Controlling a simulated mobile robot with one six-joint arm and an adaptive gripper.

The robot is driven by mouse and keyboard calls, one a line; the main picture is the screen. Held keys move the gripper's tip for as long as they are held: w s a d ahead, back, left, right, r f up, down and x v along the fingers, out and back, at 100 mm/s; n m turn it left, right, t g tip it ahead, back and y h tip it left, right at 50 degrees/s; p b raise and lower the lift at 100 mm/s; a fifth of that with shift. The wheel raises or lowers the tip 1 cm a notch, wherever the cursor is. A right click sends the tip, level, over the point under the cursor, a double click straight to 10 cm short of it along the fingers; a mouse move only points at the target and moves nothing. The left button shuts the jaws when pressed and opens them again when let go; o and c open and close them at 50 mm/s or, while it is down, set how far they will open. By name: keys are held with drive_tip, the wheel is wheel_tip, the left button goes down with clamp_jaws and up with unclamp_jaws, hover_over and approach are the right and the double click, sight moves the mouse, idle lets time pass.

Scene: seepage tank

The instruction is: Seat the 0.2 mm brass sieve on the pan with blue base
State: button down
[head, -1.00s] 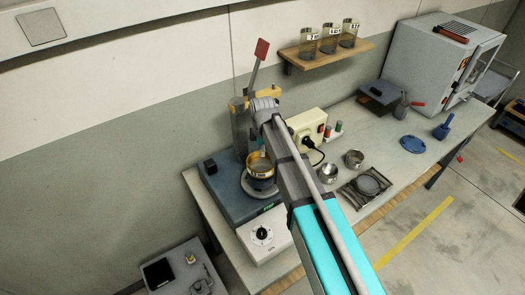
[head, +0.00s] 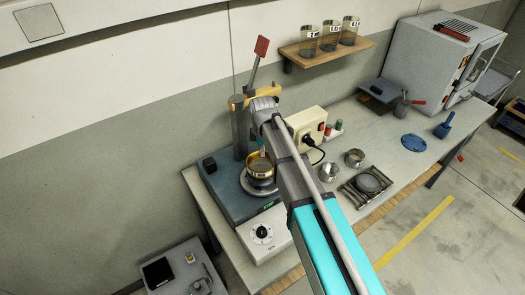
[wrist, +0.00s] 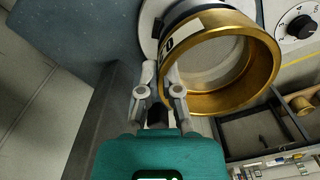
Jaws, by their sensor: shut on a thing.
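The brass sieve (head: 260,166) is at my gripper, over the blue-grey shaker at the left of the bench. In the wrist view, the brass sieve (wrist: 268,50) shows a gold rim, a pale mesh and a white label, partly cut off. My gripper (wrist: 165,82) is shut on the sieve's near-left wall. A pale round plate or pan (head: 262,183) lies below the sieve. The sieve partly covers it, and I cannot tell whether they touch. I cannot make out a blue base on this pan.
The shaker (head: 218,185) has a column (head: 239,130) behind the sieve and a clamp lever (head: 254,70) raised above. Metal cups (head: 329,172) stand to the right, beside a round piece on a frame (head: 369,184). A blue disc (head: 413,143) lies farther right.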

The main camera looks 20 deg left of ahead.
drive_tip(key=shift+f+b, duration=0.5)
drive_tip(key=shift+f, duration=0.05)
drive_tip(key=c, duration=0.7)
unclamp_jaws()
drive_tip(key=shift+r, duration=0.2)
